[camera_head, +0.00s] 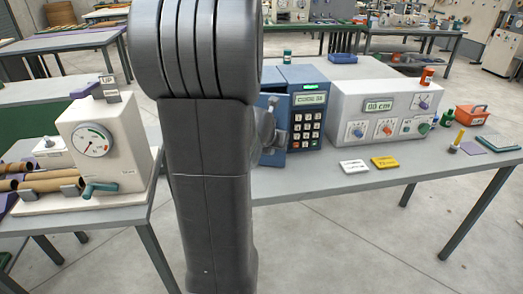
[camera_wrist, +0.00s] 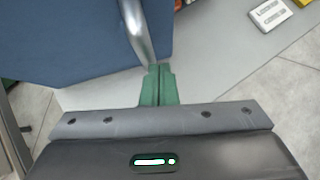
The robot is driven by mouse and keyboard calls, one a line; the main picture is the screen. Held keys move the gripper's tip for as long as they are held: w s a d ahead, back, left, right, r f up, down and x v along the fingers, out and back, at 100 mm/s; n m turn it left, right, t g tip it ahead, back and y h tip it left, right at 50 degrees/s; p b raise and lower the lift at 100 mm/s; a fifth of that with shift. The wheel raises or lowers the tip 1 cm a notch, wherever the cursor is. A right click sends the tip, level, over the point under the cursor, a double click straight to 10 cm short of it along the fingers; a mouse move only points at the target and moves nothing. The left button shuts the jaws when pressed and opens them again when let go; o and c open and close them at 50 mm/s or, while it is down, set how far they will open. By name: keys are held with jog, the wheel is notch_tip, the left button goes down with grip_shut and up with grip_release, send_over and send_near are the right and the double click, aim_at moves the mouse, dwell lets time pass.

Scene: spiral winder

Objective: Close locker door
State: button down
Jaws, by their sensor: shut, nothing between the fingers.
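The blue locker (camera_head: 307,112) stands on the grey table, with a lit display and a keypad on its front. Its blue door (camera_head: 272,157) stands open at the locker's left side, partly hidden by my arm. In the wrist view the blue door (camera_wrist: 70,45) fills the upper left, with a silver handle (camera_wrist: 138,32) on it. My gripper (camera_wrist: 158,68) has its green fingers shut and empty, just below the handle's near end. I cannot tell whether they touch the door or handle. My arm hides much of this area in the head view.
A white control box (camera_head: 383,108) stands right of the locker. A white card (camera_head: 354,167) and a yellow card (camera_head: 384,163) lie in front. A machine with a dial (camera_head: 104,145) stands on the left table. Floor is open in front of the right table.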

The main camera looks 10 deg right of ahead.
aim_at(281, 128)
jog(key=w+d+n+t+y+p, duration=0.1)
jog(key=w+d+n+y+p, duration=0.3)
jog(key=w+d+n+p, duration=0.1)
jog(key=shift+w+r+n+t+p, duration=0.15)
jog(key=shift+w+n+t+p, duration=0.25)
jog(key=shift+w, duration=0.55)
jog(key=shift+w+r, duration=0.1)
jog(key=shift+a, duration=0.1)
